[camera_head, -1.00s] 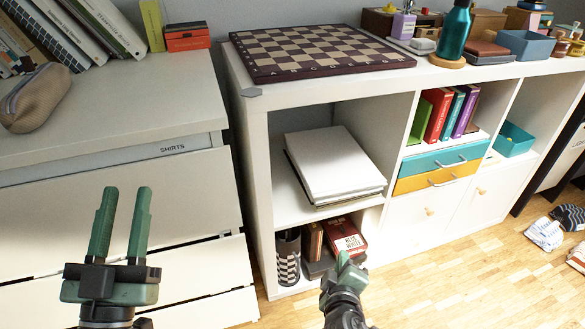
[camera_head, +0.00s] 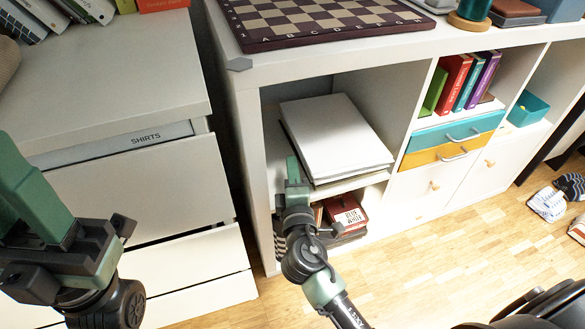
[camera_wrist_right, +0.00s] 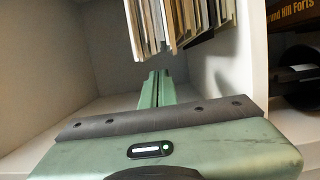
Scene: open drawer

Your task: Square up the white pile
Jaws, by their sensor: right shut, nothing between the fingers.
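The white pile (camera_head: 335,135) lies in the upper left compartment of the white shelf unit. Its broad white top is turned askew, and darker and cream edges stick out below it. My right gripper (camera_head: 292,168) is at the pile's left front side, inside the compartment's front opening. In the right wrist view, its fingers (camera_wrist_right: 157,88) are together and empty, close to the uneven edges of the pile (camera_wrist_right: 185,25); I cannot tell whether they touch. My left gripper (camera_head: 30,200) is large at the left edge, partly cut off, so its opening is unclear.
The compartment's side wall (camera_wrist_right: 241,60) is close beside the pile. A red box (camera_head: 347,214) stands in the compartment below. A chessboard (camera_head: 320,18) lies on top of the unit. A white drawer chest (camera_head: 140,185) stands to the left. Wooden floor (camera_head: 440,260) is free in front.

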